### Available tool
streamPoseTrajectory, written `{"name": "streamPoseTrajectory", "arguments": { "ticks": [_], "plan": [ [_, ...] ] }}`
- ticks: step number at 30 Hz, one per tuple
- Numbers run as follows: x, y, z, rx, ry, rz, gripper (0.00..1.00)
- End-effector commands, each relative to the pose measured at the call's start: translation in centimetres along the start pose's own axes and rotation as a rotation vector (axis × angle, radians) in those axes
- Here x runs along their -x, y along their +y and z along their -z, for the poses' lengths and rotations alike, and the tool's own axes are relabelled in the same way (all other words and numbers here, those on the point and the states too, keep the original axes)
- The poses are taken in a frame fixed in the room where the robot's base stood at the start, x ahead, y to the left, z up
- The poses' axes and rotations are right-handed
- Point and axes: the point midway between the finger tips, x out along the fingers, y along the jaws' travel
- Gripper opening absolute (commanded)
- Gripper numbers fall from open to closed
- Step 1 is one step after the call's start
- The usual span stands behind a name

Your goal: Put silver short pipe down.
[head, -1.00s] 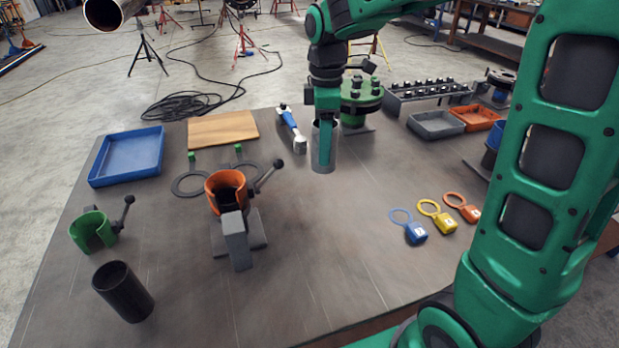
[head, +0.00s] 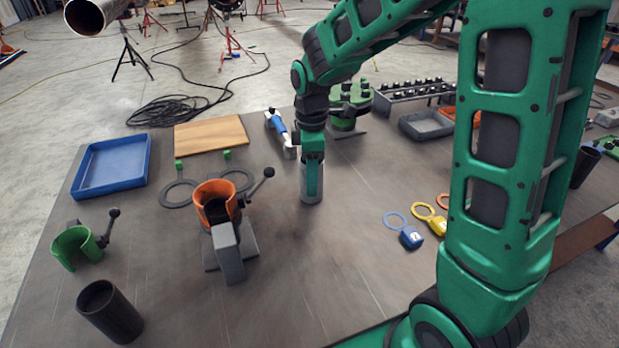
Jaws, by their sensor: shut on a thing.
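The silver short pipe (head: 310,193) is upright at the middle of the table, just right of the orange clamp. My gripper (head: 313,183) comes down on it from above and is shut on its wall. One green finger shows in front of the pipe; the other finger is hidden. The pipe's lower end is at or very near the table top (head: 350,260); I cannot tell whether it touches.
An orange clamp (head: 214,200) on a grey stand is to the left. A black pipe (head: 109,312) stands front left. The table in front of the pipe is clear.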

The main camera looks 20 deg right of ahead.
Motion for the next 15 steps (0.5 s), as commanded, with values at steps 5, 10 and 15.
{"name": "streamPoseTrajectory", "arguments": {
  "ticks": [5, 10, 15],
  "plan": [
    [-0.6, 0.04, 0.02, 0.0, 0.001, -0.002, 0.13],
    [-0.65, 0.03, 0.02, 0.0, 0.001, -0.001, 0.13],
    [-0.77, 0.02, 0.0, 0.0, 0.0, -0.001, 0.65]
  ]
}}
